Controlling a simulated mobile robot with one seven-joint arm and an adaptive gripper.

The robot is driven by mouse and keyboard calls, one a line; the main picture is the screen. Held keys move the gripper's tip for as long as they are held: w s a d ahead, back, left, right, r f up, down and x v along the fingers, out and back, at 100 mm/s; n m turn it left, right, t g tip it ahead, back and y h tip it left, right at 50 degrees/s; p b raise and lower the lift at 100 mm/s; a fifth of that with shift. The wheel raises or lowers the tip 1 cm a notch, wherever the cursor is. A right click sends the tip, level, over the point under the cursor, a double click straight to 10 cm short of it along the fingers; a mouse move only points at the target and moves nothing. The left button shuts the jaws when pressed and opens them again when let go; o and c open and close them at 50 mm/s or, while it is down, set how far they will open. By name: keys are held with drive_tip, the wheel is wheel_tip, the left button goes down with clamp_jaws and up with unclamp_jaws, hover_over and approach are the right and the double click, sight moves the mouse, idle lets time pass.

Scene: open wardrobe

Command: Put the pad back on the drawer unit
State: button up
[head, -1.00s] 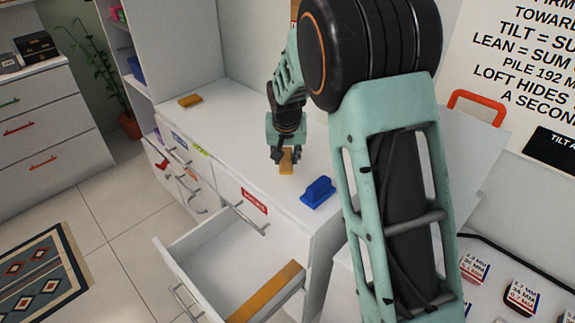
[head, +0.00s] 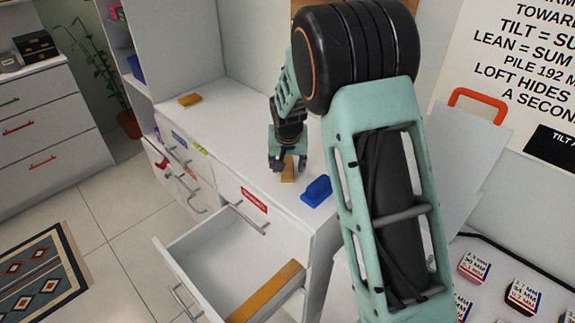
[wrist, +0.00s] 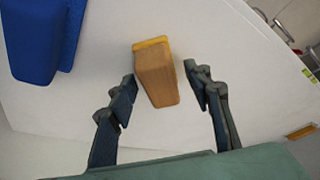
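A tan block with a yellow edge, apparently the pad (head: 288,173), rests on the white top of the drawer unit (head: 226,115). It also shows in the wrist view (wrist: 157,78), between the fingers. My gripper (head: 287,166) is open around the pad, one finger on each side. In the wrist view my gripper (wrist: 161,78) shows a gap between each fingertip and the pad. The upper part of the pad is partly hidden by my gripper in the head view.
A blue block with a raised grip (head: 317,191) stands just right of the pad. Another tan piece (head: 190,99) lies at the far left of the top. An open drawer (head: 215,260) juts out below, with an orange-brown strip (head: 266,292). The top between is clear.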

drive_tip(key=shift+r, duration=0.3)
drive_tip(key=v, duration=1.2)
drive_tip(key=shift+p, duration=0.45)
drive_tip(key=shift+f, duration=0.1)
